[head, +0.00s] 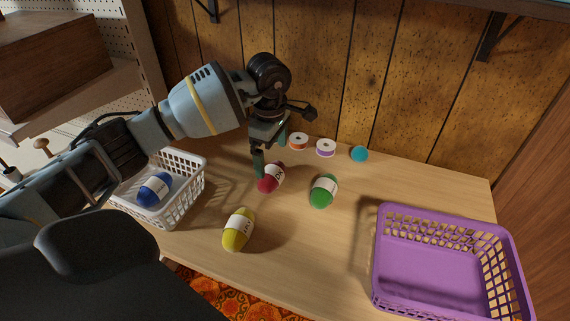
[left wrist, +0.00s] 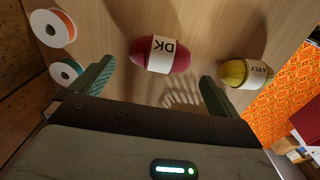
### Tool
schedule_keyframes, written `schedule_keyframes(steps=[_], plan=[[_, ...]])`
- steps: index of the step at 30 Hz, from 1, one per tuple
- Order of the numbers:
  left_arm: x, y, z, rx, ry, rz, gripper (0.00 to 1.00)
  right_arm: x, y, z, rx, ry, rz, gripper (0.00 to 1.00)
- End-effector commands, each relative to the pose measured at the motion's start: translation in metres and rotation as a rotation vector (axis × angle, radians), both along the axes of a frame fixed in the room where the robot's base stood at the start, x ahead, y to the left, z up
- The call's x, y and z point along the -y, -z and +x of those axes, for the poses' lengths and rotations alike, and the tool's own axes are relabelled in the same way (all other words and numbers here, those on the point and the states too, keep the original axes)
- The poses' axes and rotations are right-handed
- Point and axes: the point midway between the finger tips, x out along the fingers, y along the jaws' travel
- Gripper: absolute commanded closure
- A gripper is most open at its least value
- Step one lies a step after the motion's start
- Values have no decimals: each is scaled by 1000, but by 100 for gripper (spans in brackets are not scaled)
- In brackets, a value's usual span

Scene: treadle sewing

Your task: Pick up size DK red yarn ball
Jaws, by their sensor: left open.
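The red yarn ball (head: 270,178) with a white band lies on the table below my left gripper. In the left wrist view the red ball (left wrist: 180,56) shows its "DK" label and sits ahead of the gap between the fingers. My left gripper (head: 270,152) is open, its green fingers pointing down above the ball; in the left wrist view the gripper (left wrist: 152,88) has nothing between its fingertips. In the head view one finger partly overlaps the ball. My right gripper is not in view.
A yellow ball (head: 238,230) and a green ball (head: 323,191) lie nearby. A white basket (head: 187,203) holds a blue ball (head: 154,188). A purple basket (head: 400,284) stands at right. Spools (head: 299,141) and a teal round item (head: 359,153) sit near the wall.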

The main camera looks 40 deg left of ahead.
Motion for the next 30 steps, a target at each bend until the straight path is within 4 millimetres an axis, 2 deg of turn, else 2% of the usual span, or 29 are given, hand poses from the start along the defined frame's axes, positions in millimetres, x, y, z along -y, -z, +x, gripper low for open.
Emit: schedule_keyframes(steps=[5, 13, 20, 23, 30], plan=[[0, 1, 0, -1, 0, 0, 0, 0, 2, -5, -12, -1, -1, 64], [0, 24, 0, -2, -1, 0, 0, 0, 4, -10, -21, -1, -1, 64], [0, 29, 0, -1, 0, 0, 0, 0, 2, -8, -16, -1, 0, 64], [0, 37, 0, -2, -1, 1, 0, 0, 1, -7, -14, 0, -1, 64], [0, 71, 1, -3, -1, -1, 0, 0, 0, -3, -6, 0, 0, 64]])
